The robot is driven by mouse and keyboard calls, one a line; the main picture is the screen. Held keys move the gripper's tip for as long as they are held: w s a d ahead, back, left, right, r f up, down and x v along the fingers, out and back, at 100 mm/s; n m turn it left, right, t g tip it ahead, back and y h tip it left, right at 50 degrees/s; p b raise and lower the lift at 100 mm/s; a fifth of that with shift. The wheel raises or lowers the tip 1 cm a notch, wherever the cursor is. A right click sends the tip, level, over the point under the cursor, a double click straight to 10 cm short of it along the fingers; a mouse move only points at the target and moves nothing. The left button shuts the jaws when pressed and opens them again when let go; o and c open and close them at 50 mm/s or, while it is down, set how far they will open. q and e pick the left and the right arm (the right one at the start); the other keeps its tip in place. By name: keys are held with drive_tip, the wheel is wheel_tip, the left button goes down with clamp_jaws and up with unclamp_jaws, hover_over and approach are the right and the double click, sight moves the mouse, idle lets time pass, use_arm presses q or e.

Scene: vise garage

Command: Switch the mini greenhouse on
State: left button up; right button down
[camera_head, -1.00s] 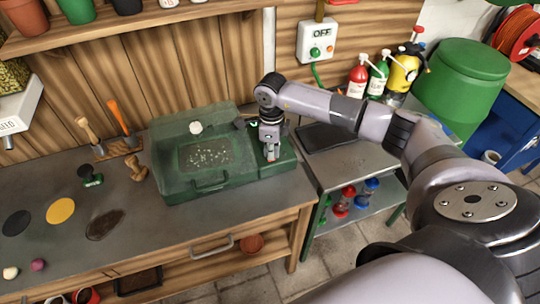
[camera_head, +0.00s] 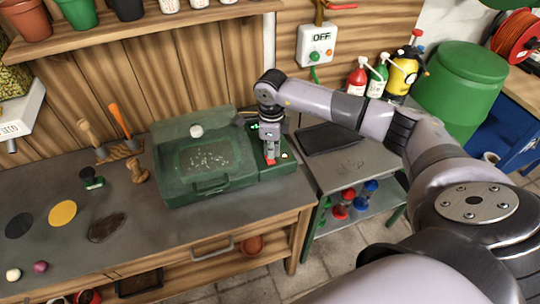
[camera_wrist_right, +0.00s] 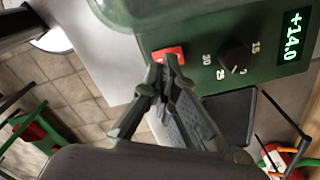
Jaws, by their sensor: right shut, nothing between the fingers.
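The mini greenhouse (camera_head: 185,190) is a dark green box with a clear lid and a front handle, standing on the workbench. Its control panel (camera_wrist_right: 215,25) on the right has a red switch (camera_wrist_right: 168,53), a black dial (camera_wrist_right: 235,57) with numbers around it, and a lit green display (camera_wrist_right: 291,37) reading +14.0. My right gripper (camera_wrist_right: 163,62) is shut and empty, its fingertips right at the red switch's edge. I cannot tell whether they touch it. In the head view, the right gripper (camera_head: 267,158) points down over the panel. My left gripper is out of view.
A grey side table (camera_head: 350,155) stands right of the bench with bottles behind it. A wall box (camera_head: 318,45) reads OFF. Hand tools (camera_head: 120,130) and stamps stand left of the greenhouse. The bench's front left holds coloured discs.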

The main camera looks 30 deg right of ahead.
sight(271, 162)
drive_tip(key=shift+r+p, duration=0.95)
drive_tip(key=shift+r, duration=1.15)
drive_tip(key=shift+f, duration=0.1)
